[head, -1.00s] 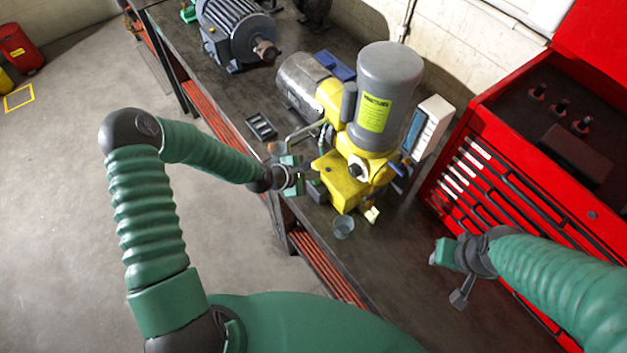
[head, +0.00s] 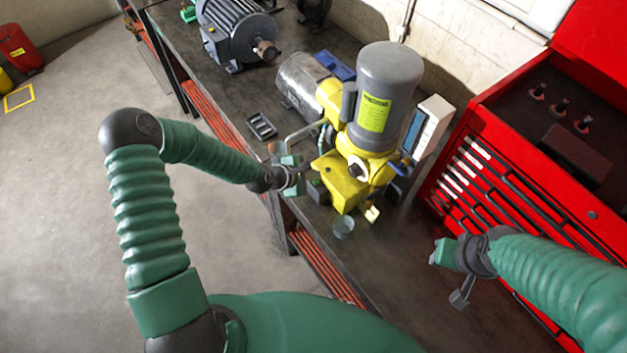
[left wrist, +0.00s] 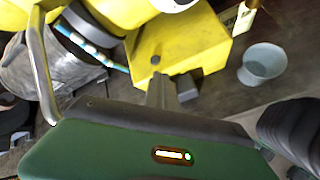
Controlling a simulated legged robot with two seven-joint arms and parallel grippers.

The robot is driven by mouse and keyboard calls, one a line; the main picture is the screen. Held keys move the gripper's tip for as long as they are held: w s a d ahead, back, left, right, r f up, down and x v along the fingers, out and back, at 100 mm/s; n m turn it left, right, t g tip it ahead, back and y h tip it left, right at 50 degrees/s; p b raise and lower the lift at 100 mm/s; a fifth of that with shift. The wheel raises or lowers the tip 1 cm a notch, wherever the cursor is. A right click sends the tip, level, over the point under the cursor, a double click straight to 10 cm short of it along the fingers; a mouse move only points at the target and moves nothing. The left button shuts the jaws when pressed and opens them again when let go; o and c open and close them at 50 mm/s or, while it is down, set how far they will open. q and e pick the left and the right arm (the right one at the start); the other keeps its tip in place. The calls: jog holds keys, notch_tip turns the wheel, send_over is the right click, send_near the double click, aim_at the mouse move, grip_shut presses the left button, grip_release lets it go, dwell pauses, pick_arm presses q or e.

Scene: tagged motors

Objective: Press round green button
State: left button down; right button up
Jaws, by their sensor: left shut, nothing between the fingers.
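A yellow machine with a grey motor on top (head: 345,185) stands on the bench, and its yellow box also fills the top of the left wrist view (left wrist: 190,48). I cannot make out a round green button in either view. A small dark round knob (left wrist: 155,60) shows on the yellow box, just beyond the fingertip. My left gripper (head: 308,167) is shut and empty, close to the left side of the yellow box; its fingers show in the left wrist view (left wrist: 160,88). Whether it touches the box I cannot tell. My right gripper (head: 452,268) is off to the right, away from the machine.
A curved metal handle (head: 304,131) rises beside my left gripper. A red tool cabinet (head: 500,185) is at the right. A grey motor (head: 236,32) sits farther back.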

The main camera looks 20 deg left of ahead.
pick_arm(q)
jog(key=shift+w+f, duration=0.1)
jog(key=shift+f, duration=0.4)
pick_arm(e)
jog(key=shift+f, duration=0.3)
pick_arm(q)
jog(key=shift+f+b, duration=0.25)
jog(key=shift+b, duration=0.15)
pick_arm(e)
jog(key=shift+f, duration=0.15)
